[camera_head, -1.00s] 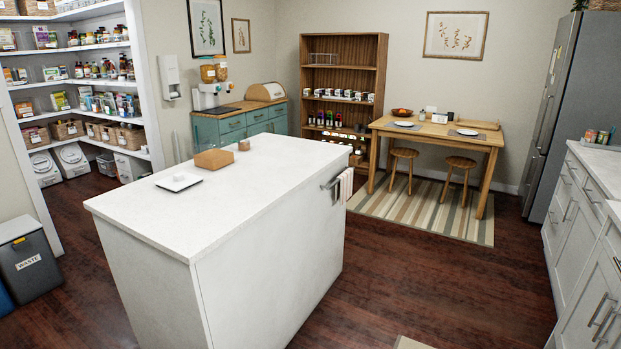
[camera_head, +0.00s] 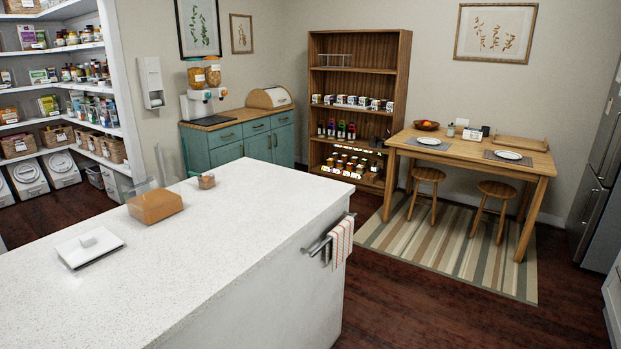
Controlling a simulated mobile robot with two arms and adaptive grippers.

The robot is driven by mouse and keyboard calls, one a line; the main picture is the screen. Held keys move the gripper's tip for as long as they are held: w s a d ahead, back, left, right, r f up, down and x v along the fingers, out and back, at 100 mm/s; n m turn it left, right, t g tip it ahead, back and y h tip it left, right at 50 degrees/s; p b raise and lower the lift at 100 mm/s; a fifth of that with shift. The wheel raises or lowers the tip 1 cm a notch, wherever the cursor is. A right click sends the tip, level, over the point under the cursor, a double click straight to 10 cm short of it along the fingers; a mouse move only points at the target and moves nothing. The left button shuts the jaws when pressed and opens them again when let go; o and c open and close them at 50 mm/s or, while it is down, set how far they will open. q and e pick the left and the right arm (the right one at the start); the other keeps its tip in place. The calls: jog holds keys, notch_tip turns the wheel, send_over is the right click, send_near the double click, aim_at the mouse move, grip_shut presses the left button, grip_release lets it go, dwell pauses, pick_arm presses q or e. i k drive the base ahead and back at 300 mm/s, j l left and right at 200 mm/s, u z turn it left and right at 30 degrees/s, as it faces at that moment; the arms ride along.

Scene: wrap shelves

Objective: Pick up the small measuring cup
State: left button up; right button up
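I cannot make out a measuring cup for certain. A small brown cup-like item (camera_head: 206,181) stands near the far edge of the white island (camera_head: 215,265); it is too small to tell what it is. Beside it, nearer to me, is a tan box with a clear upright part (camera_head: 154,205). A white square scale-like plate (camera_head: 90,247) with a small pale object on it lies at the left of the island top. Neither of my grippers shows in the head view.
Striped towels (camera_head: 342,243) hang from a rail on the island's right side. A wooden shelf (camera_head: 360,86) and a dining table (camera_head: 470,150) with stools stand behind. Pantry shelves (camera_head: 62,95) are at the left.

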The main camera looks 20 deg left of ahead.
aim_at(206, 180)
jog(key=i+u, duration=0.4)
jog(key=i+l+u, duration=0.15)
jog(key=u, duration=0.25)
jog(key=i+l+u, duration=0.25)
jog(key=u, duration=0.15)
jog(key=i+l+u, duration=0.2)
jog(key=u, duration=0.2)
jog(key=l, duration=0.1)
